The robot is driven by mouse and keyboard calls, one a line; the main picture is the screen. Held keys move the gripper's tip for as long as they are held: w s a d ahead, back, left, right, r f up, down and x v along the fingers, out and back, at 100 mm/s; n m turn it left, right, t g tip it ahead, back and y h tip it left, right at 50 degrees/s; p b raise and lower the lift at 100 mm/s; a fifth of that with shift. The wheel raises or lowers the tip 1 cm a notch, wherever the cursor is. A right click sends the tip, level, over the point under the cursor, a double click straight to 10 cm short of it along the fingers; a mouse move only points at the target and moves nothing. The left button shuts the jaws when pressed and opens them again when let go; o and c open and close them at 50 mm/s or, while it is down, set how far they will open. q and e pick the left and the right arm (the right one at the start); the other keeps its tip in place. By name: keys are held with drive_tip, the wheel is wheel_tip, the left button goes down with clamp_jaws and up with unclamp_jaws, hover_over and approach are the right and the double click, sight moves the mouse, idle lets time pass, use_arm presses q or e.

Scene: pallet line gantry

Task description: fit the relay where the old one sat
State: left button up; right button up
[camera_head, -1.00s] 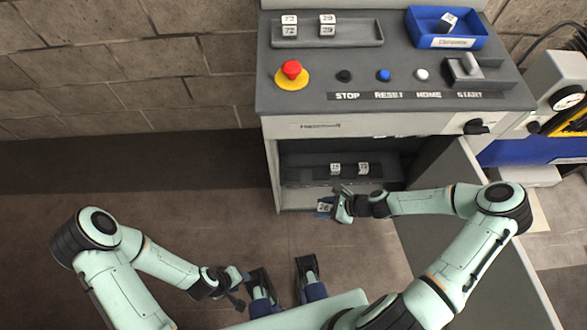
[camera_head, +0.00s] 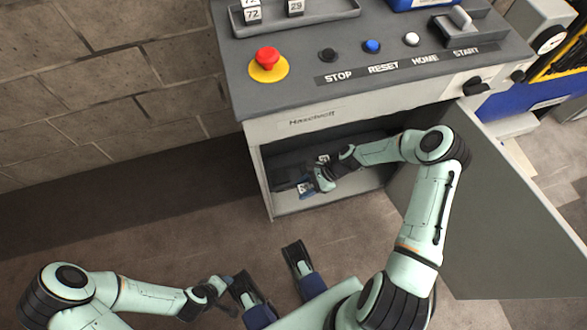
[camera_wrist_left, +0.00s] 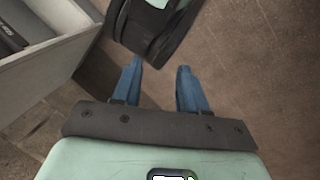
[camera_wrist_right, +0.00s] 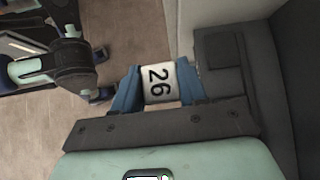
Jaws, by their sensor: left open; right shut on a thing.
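The relay (camera_wrist_right: 158,83), a pale block marked 26, is between the blue fingers of my right gripper (camera_wrist_right: 160,88), which is shut on it. In the head view my right gripper (camera_head: 309,187) reaches into the open cabinet (camera_head: 257,185), just inside its front opening. In the right wrist view a dark rail (camera_wrist_right: 225,85) with a raised square part lies just right of the relay, seemingly apart from it. A small white patch (camera_head: 323,158) shows behind the gripper; the arm hides most of the rail. My left gripper (camera_wrist_left: 158,88) is open and empty, outside the cabinet.
The cabinet door (camera_head: 500,210) stands open on the right, beside my right arm. On the top are a grey tray (camera_head: 320,15) with marked blocks, a blue bin (camera_head: 425,3), a red stop button (camera_head: 267,58) and several small buttons.

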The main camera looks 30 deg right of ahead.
use_arm(q)
drive_tip(key=w+a+f+t+b, duration=0.1)
drive_tip(key=w+a+f+b, duration=0.2)
drive_tip(key=w+f, duration=0.15)
use_arm(e)
drive_tip(key=w, duration=0.3)
drive_tip(key=w+d+f, duration=0.1)
drive_tip(key=w, duration=0.3)
drive_tip(key=w+d+f+b, duration=0.1)
drive_tip(key=w, duration=0.2)
drive_tip(key=shift+w+d+f, duration=0.15)
drive_tip(key=shift+w+d, duration=0.05)
drive_tip(key=shift+w, duration=0.15)
drive_tip(key=shift+f, duration=0.8)
wheel_tip(320, 180, down, 3)
drive_tip(key=shift+w+f+b, duration=0.1)
drive_tip(key=shift+w+b, duration=0.05)
drive_tip(key=shift+b, duration=0.8)
drive_tip(key=shift+d, duration=0.1)
use_arm(q)
drive_tip(key=s+f+g, duration=0.1)
drive_tip(key=s+f, duration=0.3)
drive_tip(key=s, duration=0.1)
drive_tip(key=shift+a+f+n+g+y, duration=0.2)
drive_tip(key=shift+a+n+g+y, duration=0.1)
drive_tip(key=shift+n+y, duration=0.1)
